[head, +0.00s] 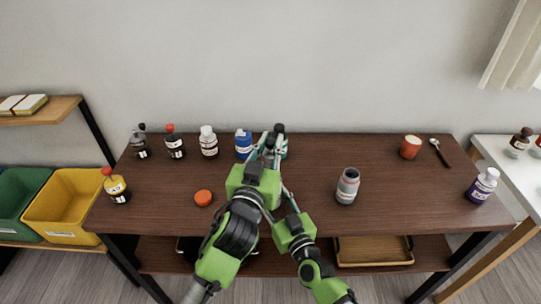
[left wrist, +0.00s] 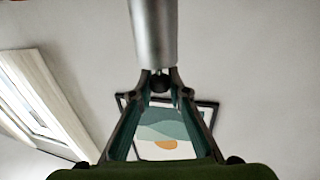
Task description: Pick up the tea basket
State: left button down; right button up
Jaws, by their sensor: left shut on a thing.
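My left gripper (head: 269,143) is near the back of the brown table, in front of the bottles. In the left wrist view my left gripper (left wrist: 160,84) is shut on a small dark knob, with a silver-grey cylinder (left wrist: 153,35) just beyond the fingertips. The cylinder looks like the tea basket, but I cannot tell for certain. In the head view the gripper hides it. My right gripper (head: 289,200) is over the middle of the table beside the left wrist; its fingers are too small to read.
Bottles line the back of the table (head: 310,215), including a blue one (head: 243,145). A grey jar (head: 347,186) stands right of centre, an orange lid (head: 203,198) lies left. A red cup (head: 410,147) and a spoon (head: 440,152) are at the back right.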

pick_arm(q)
jog(key=shift+r, duration=3.5)
pick_arm(e)
jog(key=o, duration=1.3)
jog(key=shift+s, duration=0.1)
